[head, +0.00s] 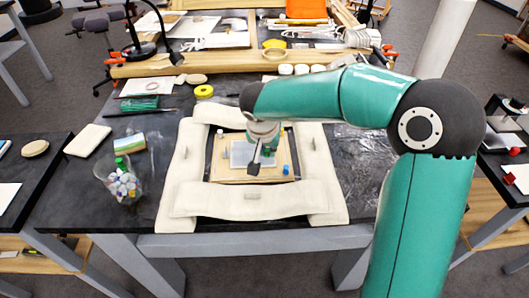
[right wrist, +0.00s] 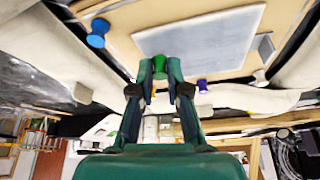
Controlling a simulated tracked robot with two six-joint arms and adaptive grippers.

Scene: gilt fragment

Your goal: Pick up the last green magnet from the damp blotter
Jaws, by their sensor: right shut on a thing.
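My right gripper (head: 254,168) is over the framed board inside the ring of pale padded cushions. In the right wrist view its fingertips (right wrist: 160,70) are closed on the green magnet (right wrist: 163,66), one at each side. I cannot tell whether the magnet is clear of the surface. The grey-white blotter (head: 240,154) lies flat on the tan board (head: 222,171); the blotter also shows in the right wrist view (right wrist: 200,42). A blue magnet (right wrist: 97,34) and a purple-blue one (right wrist: 203,86) stand beside the blotter. My left gripper is out of view.
Pale padded cushions (head: 250,201) ring the board on the dark table. A clear tub (head: 124,186) of small mixed pieces stands left of them. My right arm covers the right side.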

